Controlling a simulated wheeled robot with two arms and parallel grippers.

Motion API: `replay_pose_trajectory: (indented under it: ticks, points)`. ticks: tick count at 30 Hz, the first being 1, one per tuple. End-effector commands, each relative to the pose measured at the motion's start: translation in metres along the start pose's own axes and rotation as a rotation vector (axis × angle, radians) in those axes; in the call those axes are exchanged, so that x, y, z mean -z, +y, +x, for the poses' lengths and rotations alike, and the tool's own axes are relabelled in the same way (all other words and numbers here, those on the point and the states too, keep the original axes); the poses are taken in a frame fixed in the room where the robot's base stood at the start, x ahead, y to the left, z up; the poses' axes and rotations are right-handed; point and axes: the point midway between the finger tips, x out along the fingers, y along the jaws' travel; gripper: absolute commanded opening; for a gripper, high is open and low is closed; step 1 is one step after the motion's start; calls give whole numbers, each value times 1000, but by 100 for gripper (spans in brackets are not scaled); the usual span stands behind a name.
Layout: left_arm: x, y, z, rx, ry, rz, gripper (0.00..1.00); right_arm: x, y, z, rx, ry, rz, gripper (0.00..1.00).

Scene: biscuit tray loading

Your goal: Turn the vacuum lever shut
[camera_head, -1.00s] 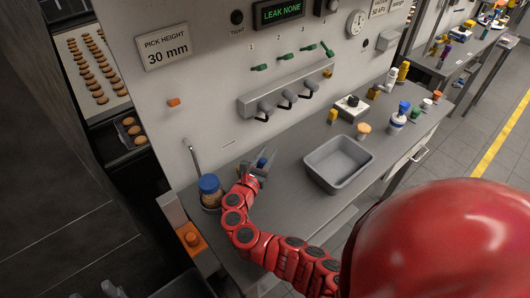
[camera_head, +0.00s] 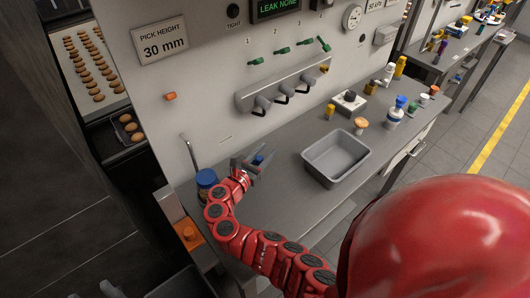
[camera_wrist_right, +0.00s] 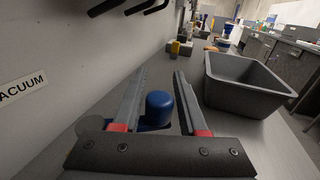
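A blue round-topped knob (camera_wrist_right: 158,105) stands between the fingers of my right gripper (camera_wrist_right: 158,90) in the right wrist view. The fingers are open, one on each side, with a gap visible beside the knob. I take it for the vacuum lever's handle, since a VACUUM label (camera_wrist_right: 22,88) is on the panel to its left; the lever's lower part is hidden by the gripper. In the head view the knob (camera_head: 258,160) shows small and blue within my right gripper (camera_head: 252,165), close to the panel's foot. My left gripper is not in view.
A grey empty bin (camera_head: 312,160) stands right of the gripper. A blue-lidded jar (camera_head: 206,178) is close beside my right arm, partly covered by it. Black hooks (camera_head: 262,110) hang on the panel above. An upright metal rod (camera_head: 188,150) stands at the left.

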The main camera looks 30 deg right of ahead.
Motion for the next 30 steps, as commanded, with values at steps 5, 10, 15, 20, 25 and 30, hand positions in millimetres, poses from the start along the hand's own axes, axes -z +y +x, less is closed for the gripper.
replay_pose_trajectory:
  ticks: [5,10,15,20,25,30]
  points:
    - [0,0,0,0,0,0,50,-1,0,0,0,-1,1,62]
    - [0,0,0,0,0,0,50,-1,0,0,-1,-2,1,62]
    - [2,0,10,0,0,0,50,-11,0,0,-1,-2,1,62]
    - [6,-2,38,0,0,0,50,-39,0,0,-1,-2,0,62]
    - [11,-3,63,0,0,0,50,-47,-19,-27,-9,-2,-2,62]
    - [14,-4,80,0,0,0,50,-48,-48,-65,-9,-1,-4,62]
